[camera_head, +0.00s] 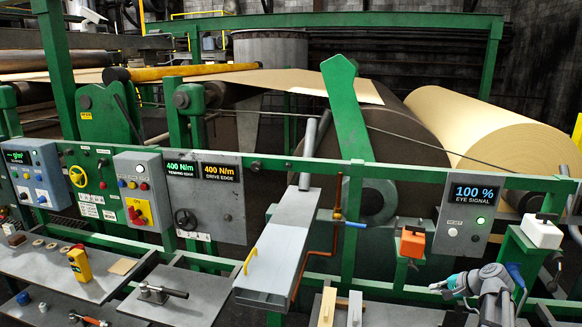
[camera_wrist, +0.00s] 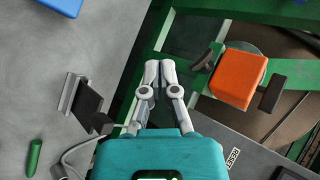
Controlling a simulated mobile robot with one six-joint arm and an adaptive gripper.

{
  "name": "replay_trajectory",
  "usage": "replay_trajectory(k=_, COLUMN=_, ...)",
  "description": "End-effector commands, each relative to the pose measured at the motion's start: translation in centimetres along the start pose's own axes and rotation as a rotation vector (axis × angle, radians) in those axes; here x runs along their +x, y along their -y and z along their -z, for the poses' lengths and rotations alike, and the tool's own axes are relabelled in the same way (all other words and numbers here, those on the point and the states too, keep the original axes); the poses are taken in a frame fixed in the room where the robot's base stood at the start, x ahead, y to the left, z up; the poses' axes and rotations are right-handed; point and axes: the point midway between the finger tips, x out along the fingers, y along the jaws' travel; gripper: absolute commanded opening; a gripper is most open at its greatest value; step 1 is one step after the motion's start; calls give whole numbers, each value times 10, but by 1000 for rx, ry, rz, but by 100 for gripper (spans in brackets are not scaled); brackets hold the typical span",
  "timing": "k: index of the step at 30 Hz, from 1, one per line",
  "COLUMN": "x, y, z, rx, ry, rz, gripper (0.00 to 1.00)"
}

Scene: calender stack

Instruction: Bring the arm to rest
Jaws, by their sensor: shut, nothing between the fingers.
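My gripper (camera_head: 440,287) is at the lower right in the head view, at the end of my grey and teal arm. In the wrist view my gripper (camera_wrist: 159,68) points up the picture, its two pale fingers together with nothing between them. It is beside an orange box (camera_wrist: 238,78) on a green bracket and does not appear to touch it. The same orange box (camera_head: 412,242) stands above and left of my gripper in the head view.
The eye signal panel (camera_head: 467,219) reads 100 %. A white box (camera_head: 541,232) sits at the right on a green bracket. A green rail (camera_head: 300,165) crosses behind. A grey bench (camera_wrist: 45,90) lies left of the fingers, with a black bracketed piece (camera_wrist: 85,104) and a green stick (camera_wrist: 34,157).

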Motion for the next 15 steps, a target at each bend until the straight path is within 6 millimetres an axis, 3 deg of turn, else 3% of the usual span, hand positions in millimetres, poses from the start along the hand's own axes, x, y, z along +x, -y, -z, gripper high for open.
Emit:
replay_trajectory(k=1, x=11, y=0, z=-20, rx=-37, ry=18, rz=-35, gripper=0)
replay_trajectory(k=3, x=24, y=0, z=-40, rx=-89, ry=39, rz=-86, gripper=0)
replay_trajectory(k=15, x=75, y=-14, z=-150, rx=-394, ry=153, rz=-365, gripper=0)
